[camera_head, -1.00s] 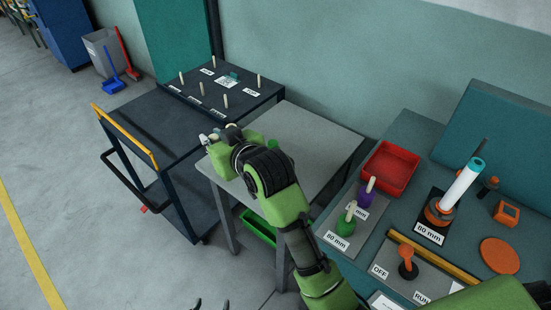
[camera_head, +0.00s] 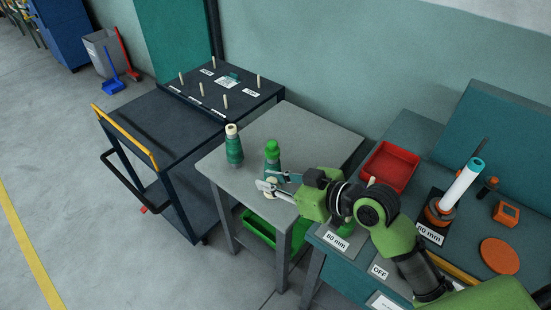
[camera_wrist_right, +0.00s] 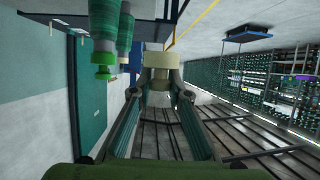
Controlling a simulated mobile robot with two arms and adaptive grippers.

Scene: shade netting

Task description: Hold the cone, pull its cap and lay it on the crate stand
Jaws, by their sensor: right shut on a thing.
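Two teal cones stand upright on the grey crate stand (camera_head: 315,130). The left cone (camera_head: 234,152) has a cream top. The right cone (camera_head: 272,166) wears a green cap (camera_head: 272,147). My right gripper (camera_head: 268,187) is shut on a small cream cap-like piece (camera_head: 271,182), at the stand's front edge, in front of the right cone. In the right wrist view the cream piece (camera_wrist_right: 158,62) sits between the fingertips; the cones show at the upper left, the nearer with its green cap (camera_wrist_right: 103,74). My left gripper is not in view.
A green crate (camera_head: 258,226) sits under the stand. A dark cart (camera_head: 165,140) and a pegged platform (camera_head: 222,88) stand to the left. The workbench at right holds a red tray (camera_head: 390,164), a white tube (camera_head: 462,186) and an orange disc (camera_head: 500,255). The stand's right rear is clear.

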